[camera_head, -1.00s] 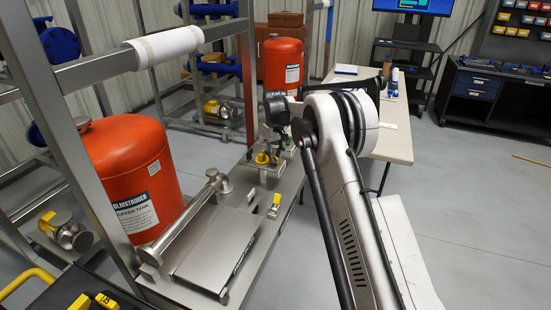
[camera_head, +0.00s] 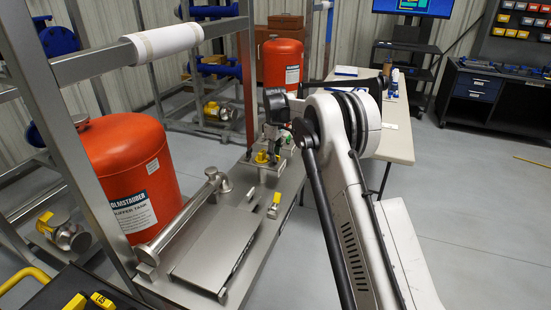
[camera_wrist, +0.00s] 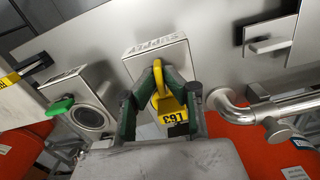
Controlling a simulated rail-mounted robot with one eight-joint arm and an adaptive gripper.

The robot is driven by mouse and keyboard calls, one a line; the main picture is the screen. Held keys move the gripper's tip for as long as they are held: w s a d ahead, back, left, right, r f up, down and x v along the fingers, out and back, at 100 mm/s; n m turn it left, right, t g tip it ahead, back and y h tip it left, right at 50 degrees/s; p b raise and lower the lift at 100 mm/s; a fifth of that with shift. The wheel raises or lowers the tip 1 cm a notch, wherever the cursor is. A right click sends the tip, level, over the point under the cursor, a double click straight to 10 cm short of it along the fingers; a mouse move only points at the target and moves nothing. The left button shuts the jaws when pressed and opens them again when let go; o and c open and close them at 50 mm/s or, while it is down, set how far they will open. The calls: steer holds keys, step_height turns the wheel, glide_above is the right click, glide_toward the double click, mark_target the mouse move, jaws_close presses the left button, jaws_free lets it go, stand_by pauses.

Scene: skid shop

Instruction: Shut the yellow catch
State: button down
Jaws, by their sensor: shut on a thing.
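The yellow catch (camera_wrist: 168,103) stands on a grey block (camera_wrist: 150,58) in the wrist view, with a tag reading L63 on its near end. My gripper (camera_wrist: 158,74) has its dark green fingers on both sides of the catch's upper part, closed on it. In the head view the yellow catch (camera_head: 262,157) is small and partly hidden by my gripper, on the far part of the steel skid. Whether its latch is engaged cannot be told.
A green handle (camera_wrist: 60,107) sits on a neighbouring block in the wrist view. A bent steel pipe (camera_wrist: 240,112) runs close on the right. Another yellow handle (camera_head: 276,199) stands nearer on the skid. Red tanks (camera_head: 130,165) stand along the left.

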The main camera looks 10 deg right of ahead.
steer(key=shift+n, duration=0.4)
steer(key=shift+n, duration=0.3)
steer(key=c, duration=1.9)
jaws_free()
steer(key=shift+o, duration=0.2)
steer(key=shift+r, duration=0.1)
steer(key=shift+r+p, duration=1.1)
steer(key=shift+r, duration=2.35)
